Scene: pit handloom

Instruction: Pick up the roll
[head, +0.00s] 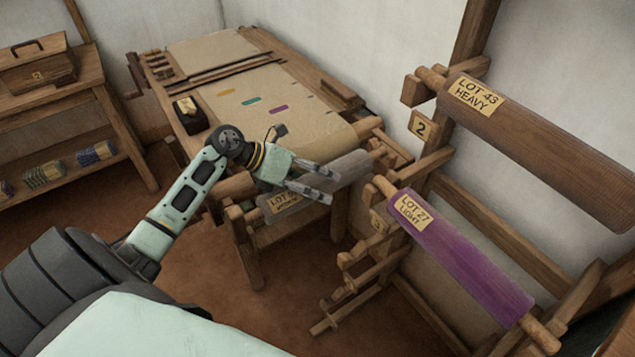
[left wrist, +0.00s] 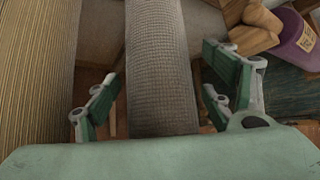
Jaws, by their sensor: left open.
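A grey cloth roll (head: 345,172) with a tan lot label (head: 283,200), only partly readable, lies at the loom's front end. My left gripper (head: 325,184) is open and in front of it, covering part of it. In the left wrist view the grey woven roll (left wrist: 160,75) runs between the two spread fingers of my left gripper (left wrist: 165,105), with gaps at both sides. Whether the fingers touch it cannot be told. A purple roll (head: 465,260) labelled LOT 27 LIGHT and a brown roll (head: 545,150) labelled LOT 43 HEAVY rest on the wooden rack. My right gripper is not in view.
The loom (head: 285,85) with stretched tan cloth stands behind the grey roll. The wooden rack (head: 437,160) with number tags stands close at right. A bench (head: 75,105) with a wooden box (head: 38,72) and yarn bundles is at left. Floor (head: 205,255) before the loom is clear.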

